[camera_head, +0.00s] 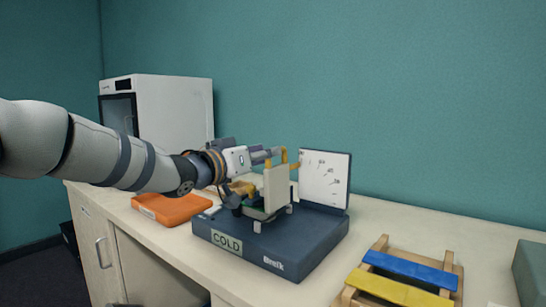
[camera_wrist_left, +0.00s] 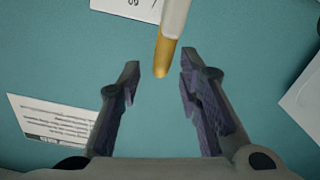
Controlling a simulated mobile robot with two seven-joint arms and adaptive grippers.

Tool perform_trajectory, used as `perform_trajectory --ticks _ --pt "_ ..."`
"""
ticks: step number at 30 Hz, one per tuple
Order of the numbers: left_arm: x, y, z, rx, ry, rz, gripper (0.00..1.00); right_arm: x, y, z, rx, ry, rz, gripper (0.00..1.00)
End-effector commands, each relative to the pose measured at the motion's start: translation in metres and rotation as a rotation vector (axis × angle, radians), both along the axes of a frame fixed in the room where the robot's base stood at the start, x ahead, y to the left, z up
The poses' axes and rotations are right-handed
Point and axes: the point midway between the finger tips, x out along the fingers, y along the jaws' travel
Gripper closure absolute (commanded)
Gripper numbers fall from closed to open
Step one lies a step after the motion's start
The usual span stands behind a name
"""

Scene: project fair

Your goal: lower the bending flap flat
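A dark blue bending machine (camera_head: 300,252) with a COLD label stands on the counter. A cream plate (camera_head: 276,190), apparently the bending flap, stands upright on it. A yellow bar (camera_head: 284,156) shows near the plate's top. My left gripper (camera_head: 270,153) is at the height of this bar, close to it. In the left wrist view its two fingers (camera_wrist_left: 160,68) are apart, with a yellow-tipped bar end (camera_wrist_left: 163,55) between their tips and visible gaps on both sides. The gripper and wrist hide part of the machine. My right gripper is not in view.
A white board with small drawings (camera_head: 325,178) stands upright at the machine's back. An orange case (camera_head: 172,208) lies to its left, before a white cabinet (camera_head: 170,105). A wooden rack with blue and yellow slats (camera_head: 408,271) lies at the right. Counter between machine and rack is clear.

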Motion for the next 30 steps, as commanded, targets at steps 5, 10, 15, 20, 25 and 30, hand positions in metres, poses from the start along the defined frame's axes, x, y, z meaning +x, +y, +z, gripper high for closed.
perform_trajectory --ticks 5,10,15,20,25,30 --pt "0.024 -0.015 -0.005 0.001 0.003 0.000 0.68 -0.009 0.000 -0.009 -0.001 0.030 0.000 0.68" --pt "0.029 -0.019 0.000 -0.001 0.001 0.001 0.68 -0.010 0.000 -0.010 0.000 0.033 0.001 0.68" --pt "0.029 -0.019 0.001 0.000 -0.001 0.001 0.68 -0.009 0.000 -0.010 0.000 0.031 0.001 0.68" --pt "0.029 -0.019 0.001 0.000 -0.001 0.001 0.97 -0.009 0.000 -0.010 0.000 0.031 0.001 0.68" --pt "0.029 -0.019 0.001 -0.001 0.000 0.001 1.00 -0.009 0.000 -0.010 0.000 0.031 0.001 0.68" --pt "0.027 -0.021 0.002 0.008 -0.007 0.001 1.00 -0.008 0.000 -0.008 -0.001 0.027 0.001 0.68"
